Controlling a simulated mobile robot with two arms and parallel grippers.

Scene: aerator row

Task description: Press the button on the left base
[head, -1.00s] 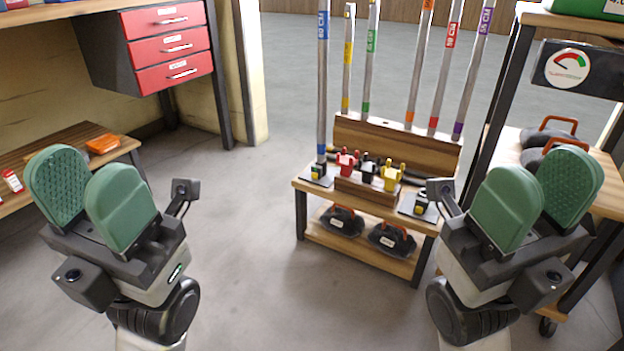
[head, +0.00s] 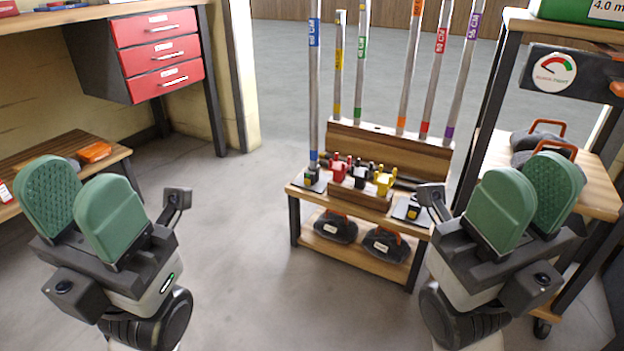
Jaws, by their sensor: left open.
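The left base (head: 312,182) is a dark plate with a small block on it, at the left end of the low wooden bench. A pole with a blue band (head: 314,90) rises at this base. The button is too small to make out clearly. A similar right base (head: 411,209) sits at the bench's right end. My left gripper (head: 80,208) is open and empty, well left of the bench and nearer to me. My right gripper (head: 528,208) looks open and empty, to the right of the bench, in front of the shelf cart.
Red, black and yellow parts (head: 360,175) stand in a wooden holder (head: 352,197) between the bases. Several tall poles rise behind it. Dark weights lie on the lower shelf. A shelf cart (head: 590,190) stands right, red drawers (head: 158,55) at left. The floor between is clear.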

